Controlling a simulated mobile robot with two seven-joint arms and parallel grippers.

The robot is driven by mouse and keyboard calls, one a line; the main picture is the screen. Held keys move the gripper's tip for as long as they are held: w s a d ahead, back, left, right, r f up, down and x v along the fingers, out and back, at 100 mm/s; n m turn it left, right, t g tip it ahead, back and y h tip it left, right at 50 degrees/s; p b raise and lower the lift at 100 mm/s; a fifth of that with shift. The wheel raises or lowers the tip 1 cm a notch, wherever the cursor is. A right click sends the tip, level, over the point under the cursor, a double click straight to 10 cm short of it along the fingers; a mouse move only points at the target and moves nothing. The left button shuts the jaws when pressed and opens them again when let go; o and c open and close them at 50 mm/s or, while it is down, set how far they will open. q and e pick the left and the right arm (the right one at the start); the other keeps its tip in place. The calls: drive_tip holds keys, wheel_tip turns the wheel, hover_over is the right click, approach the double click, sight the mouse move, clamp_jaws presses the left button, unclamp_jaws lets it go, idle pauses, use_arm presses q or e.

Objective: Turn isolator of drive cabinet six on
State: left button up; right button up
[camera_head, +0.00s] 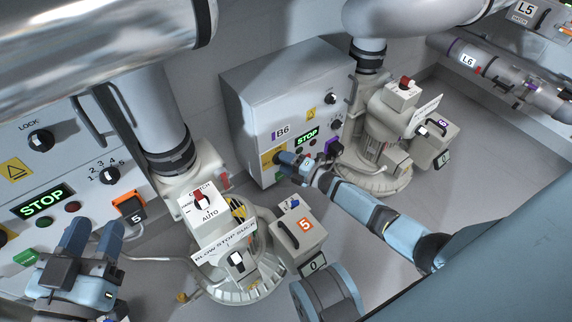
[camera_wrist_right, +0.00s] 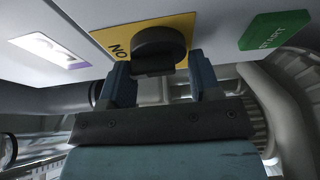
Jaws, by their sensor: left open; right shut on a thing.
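The grey drive cabinet B6 (camera_head: 262,95) stands at the back centre of the head view, with a lit green STOP display (camera_head: 307,136). Its isolator is a black rotary knob (camera_wrist_right: 158,46) on a yellow plate (camera_wrist_right: 118,34), low on the cabinet front. The word ON shows upside down on the plate in the right wrist view. My right gripper (camera_wrist_right: 162,82) is shut on the knob, with one finger on each side. In the head view the right gripper (camera_head: 287,161) hides most of the knob. My left gripper (camera_head: 92,238) is open and empty at the lower left.
A nearer cabinet (camera_head: 75,150) with its own STOP display stands at the left. Blower unit 5 (camera_head: 225,245) stands at centre and blower unit 6 (camera_head: 385,140) right of B6. A green START button (camera_wrist_right: 275,30) sits beside the yellow plate. Grey floor (camera_head: 470,150) is clear at the right.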

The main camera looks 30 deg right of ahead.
use_arm(q)
drive_tip(key=shift+w+a+r, duration=0.1)
use_arm(e)
drive_tip(key=shift+a+r, duration=0.15)
drive_tip(key=shift+w, duration=0.1)
drive_tip(key=o, duration=0.9)
drive_tip(key=shift+c, duration=0.2)
use_arm(q)
drive_tip(key=shift+s+d+f+n+g+p, duration=0.35)
drive_tip(key=shift+s+n+p, duration=0.3)
drive_tip(key=shift+p, duration=0.45)
drive_tip(key=shift+s+d+f+n+g+p, duration=0.1)
drive_tip(key=shift+s+d+n+g+p, duration=0.4)
drive_tip(key=shift+p, duration=0.55)
use_arm(e)
drive_tip(key=v, duration=1.4)
use_arm(q)
drive_tip(key=shift+a+r, duration=0.15)
drive_tip(key=shift+r, duration=0.1)
use_arm(e)
drive_tip(key=shift+w, duration=0.1)
